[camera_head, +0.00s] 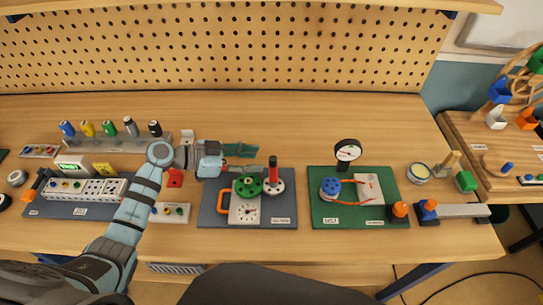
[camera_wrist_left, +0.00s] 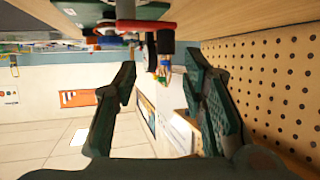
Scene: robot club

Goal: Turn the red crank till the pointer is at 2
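The red crank handle (camera_head: 273,174) stands upright on a pale round disc (camera_head: 275,188) at the right of a grey board. A green wheel (camera_head: 248,186) is beside it, above a white dial (camera_head: 247,211). The dial's numbers and pointer are too small to read. My left gripper (camera_head: 240,159) is open and empty, left of and behind the crank, its fingers pointing right. In the left wrist view, my left fingers (camera_wrist_left: 163,100) are spread apart. A red bar (camera_wrist_left: 147,25) shows near that view's top edge. My right gripper is not in view.
A green board (camera_head: 318,215) with a gauge (camera_head: 347,151) and a blue knob (camera_head: 330,188) stands to the right. An orange handle (camera_head: 222,202) is at the grey board's left. Several coloured bottles stand behind my arm. The rear table before the pegboard (camera_head: 220,45) is clear.

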